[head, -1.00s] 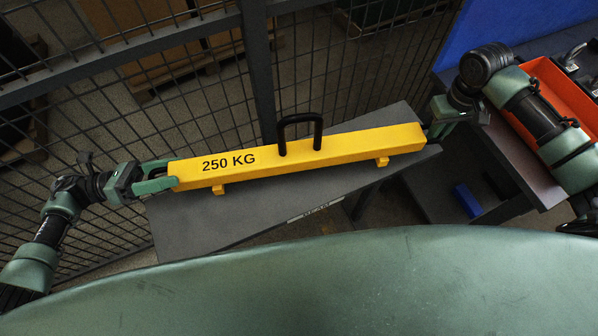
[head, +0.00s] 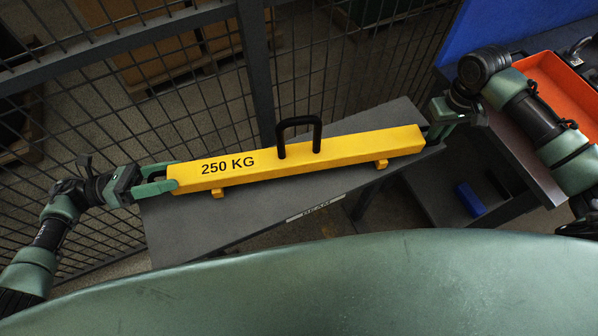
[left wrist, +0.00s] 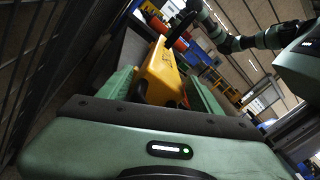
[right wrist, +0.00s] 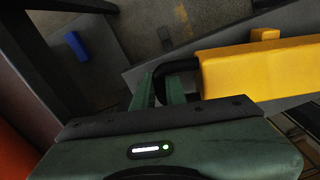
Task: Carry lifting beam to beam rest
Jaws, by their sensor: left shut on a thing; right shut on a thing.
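The yellow lifting beam (head: 300,159), marked 250 KG, spans the head view with a black handle on top and small yellow feet below. My left gripper (head: 158,180) is shut at its left end; the left wrist view shows the beam (left wrist: 160,75) between the fingers. My right gripper (head: 437,127) is shut at its right end; the right wrist view shows the fingers on a black end loop (right wrist: 172,70) of the beam (right wrist: 255,72). The beam rest, a grey table (head: 190,232) labelled BEAM, lies under the beam. I cannot tell whether the feet touch it.
A dark mesh fence (head: 255,60) stands close behind the table. To the right is a dark bench with an orange-red tray (head: 553,90) and a blue panel (head: 500,28). A small blue object (head: 470,199) sits low on a shelf beside the table.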

